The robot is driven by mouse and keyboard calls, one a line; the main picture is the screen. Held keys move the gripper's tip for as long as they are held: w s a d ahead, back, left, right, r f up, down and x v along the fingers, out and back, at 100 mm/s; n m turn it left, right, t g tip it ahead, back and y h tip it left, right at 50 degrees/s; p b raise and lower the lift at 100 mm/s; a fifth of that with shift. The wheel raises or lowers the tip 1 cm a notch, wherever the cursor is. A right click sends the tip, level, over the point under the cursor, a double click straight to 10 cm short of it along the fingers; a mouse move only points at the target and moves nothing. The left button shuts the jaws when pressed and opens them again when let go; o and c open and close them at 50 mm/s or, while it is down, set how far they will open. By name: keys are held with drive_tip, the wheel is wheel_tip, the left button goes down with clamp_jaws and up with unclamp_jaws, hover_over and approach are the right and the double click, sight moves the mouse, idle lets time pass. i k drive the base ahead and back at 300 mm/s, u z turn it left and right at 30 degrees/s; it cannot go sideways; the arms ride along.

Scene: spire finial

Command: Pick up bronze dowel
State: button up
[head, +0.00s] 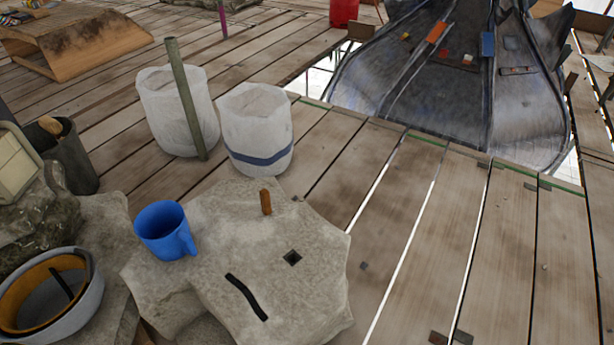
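A small orange-brown dowel (265,201), likely the bronze dowel, stands nearly upright on a pale stone block (215,285) near the block's back edge. Nothing touches it. A blue mug (165,231) stands on the same block to its left. My gripper is not in view.
Two white sacks (181,112) (256,135) stand behind the block, with a greenish pole (186,100) leaning at the left one. A round tub (50,297) and a dark bucket (68,155) are at left. Plank floor (440,240) on the right is mostly clear, with gaps.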

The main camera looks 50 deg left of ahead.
sight(264, 194)
drive_tip(key=i, duration=0.9)
drive_tip(key=u, duration=4.05)
